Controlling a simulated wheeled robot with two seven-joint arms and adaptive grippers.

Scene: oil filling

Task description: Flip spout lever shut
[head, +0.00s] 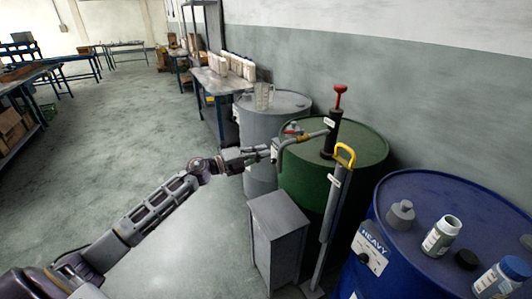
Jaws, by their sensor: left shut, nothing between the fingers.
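A green drum (364,152) stands against the wall with a black hand pump (332,132) on top, which has a red T-handle (339,95). A grey spout pipe (308,136) runs left from the pump and bends down past the drum's rim. A small reddish part, perhaps the spout lever (292,131), shows on top of the pipe; its exact position is too small to tell. My left gripper (270,153) is shut and empty, right beside the spout's downturned end. I cannot tell whether they touch. My right gripper is out of view.
A grey cabinet (278,222) stands below the spout. A blue drum (400,262) with bottles is at the right. A grey drum (287,101) with clear containers stands behind. The left floor is open.

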